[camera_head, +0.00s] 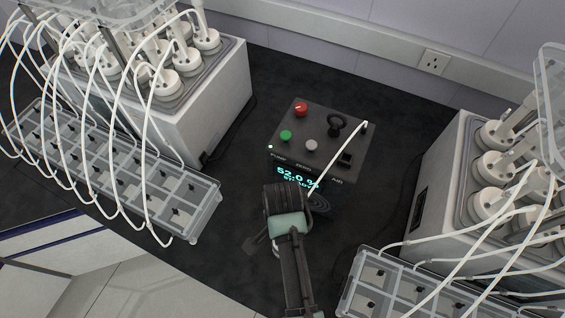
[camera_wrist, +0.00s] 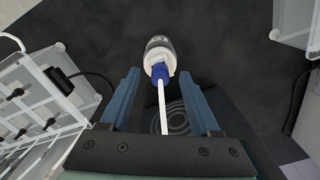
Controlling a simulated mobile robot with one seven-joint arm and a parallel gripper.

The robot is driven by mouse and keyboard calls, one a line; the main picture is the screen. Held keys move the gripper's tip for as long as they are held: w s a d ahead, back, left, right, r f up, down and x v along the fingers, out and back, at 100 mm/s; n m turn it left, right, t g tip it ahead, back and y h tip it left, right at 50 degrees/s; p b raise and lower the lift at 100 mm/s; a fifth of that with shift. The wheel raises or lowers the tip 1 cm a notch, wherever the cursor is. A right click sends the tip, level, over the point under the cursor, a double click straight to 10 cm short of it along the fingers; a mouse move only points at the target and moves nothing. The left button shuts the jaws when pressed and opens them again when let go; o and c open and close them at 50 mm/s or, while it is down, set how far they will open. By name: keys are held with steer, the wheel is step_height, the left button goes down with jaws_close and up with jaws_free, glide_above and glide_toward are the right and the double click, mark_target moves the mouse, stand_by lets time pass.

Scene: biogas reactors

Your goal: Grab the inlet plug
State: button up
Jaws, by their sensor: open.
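A blue piece with a white tube running out of it, which looks like the inlet plug (camera_wrist: 160,71), shows in the wrist view. It sits at the near end of a white and dark cylinder (camera_wrist: 159,47). My gripper (camera_wrist: 160,76) is open, with one blue finger on each side of the tube. The blue piece appears between the fingertips in the picture; I cannot tell how far beyond them it is. In the head view my wrist (camera_head: 285,205) hides the fingers and the plug, and a white tube (camera_head: 337,157) passes beside it.
A dark control box (camera_head: 318,150) with red, green and grey buttons and a lit display stands in the middle. White reactor units (camera_head: 205,110) with bottles and clear trays (camera_head: 205,207) stand left and right (camera_head: 437,180). Loose white tubes hang over both trays. The dark bench behind the box is clear.

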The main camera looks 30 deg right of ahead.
jaws_close()
stand_by(0.5)
